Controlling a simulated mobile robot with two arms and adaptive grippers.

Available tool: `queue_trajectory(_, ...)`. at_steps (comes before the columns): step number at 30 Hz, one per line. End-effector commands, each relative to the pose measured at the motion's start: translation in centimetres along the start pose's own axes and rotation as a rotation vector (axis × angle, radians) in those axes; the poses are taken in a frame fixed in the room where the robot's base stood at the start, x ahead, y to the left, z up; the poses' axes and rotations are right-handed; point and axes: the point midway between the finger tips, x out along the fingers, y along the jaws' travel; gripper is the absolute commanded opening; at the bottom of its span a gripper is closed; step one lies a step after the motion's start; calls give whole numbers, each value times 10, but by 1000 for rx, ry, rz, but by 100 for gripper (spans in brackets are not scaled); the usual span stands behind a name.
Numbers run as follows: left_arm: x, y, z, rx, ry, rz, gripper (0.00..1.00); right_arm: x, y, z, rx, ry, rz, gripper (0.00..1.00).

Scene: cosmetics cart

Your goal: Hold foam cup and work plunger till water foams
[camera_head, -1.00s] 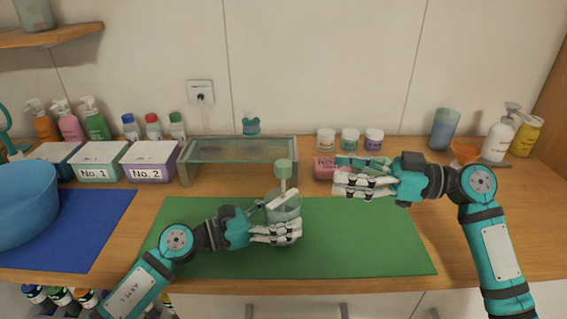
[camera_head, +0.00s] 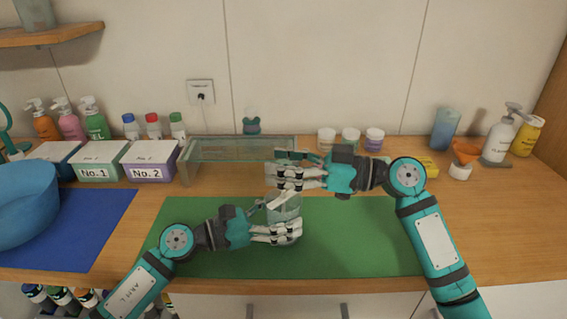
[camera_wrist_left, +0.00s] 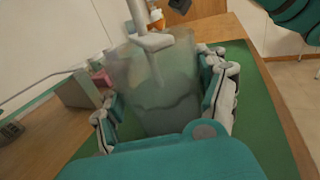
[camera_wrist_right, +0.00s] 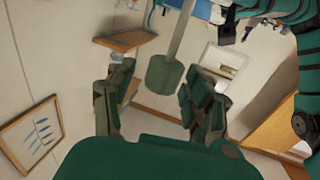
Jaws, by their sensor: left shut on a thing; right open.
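The translucent foam cup (camera_head: 286,207) stands over the green mat (camera_head: 350,235). My left gripper (camera_head: 279,231) is shut on it; in the left wrist view the cup (camera_wrist_left: 155,95) sits between the fingers, with the plunger's pale lid piece and rod (camera_wrist_left: 152,42) at its top. My right gripper (camera_head: 284,178) is above the cup and hides the plunger's top in the head view. In the right wrist view the green plunger knob (camera_wrist_right: 164,75) on its rod lies between the spread fingers, with gaps visible on both sides. Contact with the knob is not clear.
A glass-topped rack (camera_head: 235,150) stands behind the cup. Boxes No. 1 (camera_head: 97,160) and No. 2 (camera_head: 150,162) and a blue bowl (camera_head: 25,205) are at the left. Small jars (camera_head: 350,140) stand behind my right gripper. The mat's right part is clear.

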Motion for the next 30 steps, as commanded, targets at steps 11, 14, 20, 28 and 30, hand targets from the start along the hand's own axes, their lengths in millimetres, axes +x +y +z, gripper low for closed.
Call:
queue_trajectory(11, 0, 0, 1, 1, -2, 0, 29, 0, 0, 0, 0, 0, 0, 17)
queue_trajectory(14, 0, 0, 1, 1, -2, 0, 29, 0, 0, 0, 0, 0, 0, 4)
queue_trajectory(20, 0, 0, 1, 0, -2, 1, 29, -1, 0, 0, -1, 0, 1, 0)
queue_trajectory(28, -1, 2, 1, -1, -3, 4, 30, -2, 2, 12, 3, -2, 4, 0)
queue_trajectory(30, -1, 2, 1, -1, -3, 5, 30, -2, 3, 26, 4, -3, 5, 0)
